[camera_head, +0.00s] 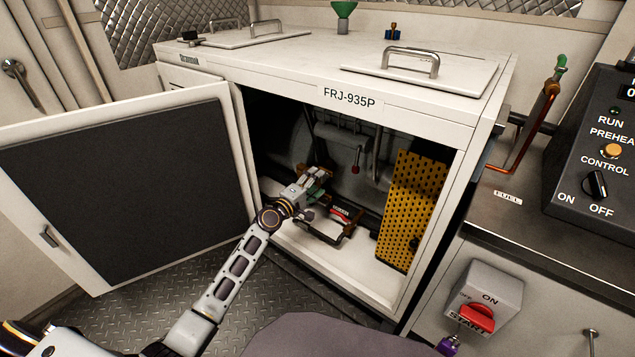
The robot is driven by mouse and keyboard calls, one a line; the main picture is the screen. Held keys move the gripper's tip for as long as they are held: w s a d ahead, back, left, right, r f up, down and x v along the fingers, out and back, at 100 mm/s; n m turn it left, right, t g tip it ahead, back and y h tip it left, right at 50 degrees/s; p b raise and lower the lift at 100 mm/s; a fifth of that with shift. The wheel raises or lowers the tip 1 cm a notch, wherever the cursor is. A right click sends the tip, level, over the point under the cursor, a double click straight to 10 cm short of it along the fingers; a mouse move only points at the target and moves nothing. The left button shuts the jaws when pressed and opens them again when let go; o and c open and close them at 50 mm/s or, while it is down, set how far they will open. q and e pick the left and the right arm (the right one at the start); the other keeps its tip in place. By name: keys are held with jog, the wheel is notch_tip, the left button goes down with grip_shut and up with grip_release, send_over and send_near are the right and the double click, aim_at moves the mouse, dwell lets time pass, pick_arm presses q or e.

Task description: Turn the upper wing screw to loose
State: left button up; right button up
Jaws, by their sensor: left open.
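My left arm comes in from the left and reaches through the open front of the white chiller cabinet (285,82). My left gripper (318,178) is open inside the cabinet, in front of dark machinery. A small greenish part (316,191) shows right at its fingers; I cannot tell if they touch it. The upper wing screw cannot be made out clearly; the gripper and shadow cover that area. Below the gripper is a dark bracket with a red-marked part (340,214).
The cabinet door (122,185) stands open at left. A yellow perforated panel (412,205) stands inside at right. A small red-tipped lever (355,168) hangs right of the gripper. A control box (600,150) and a red start switch (478,318) are outside at right.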

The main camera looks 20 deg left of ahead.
pick_arm(q)
jog(key=v, duration=1)
jog(key=shift+s, duration=0.25)
jog(key=shift+a+r, duration=0.1)
dwell(0.7)
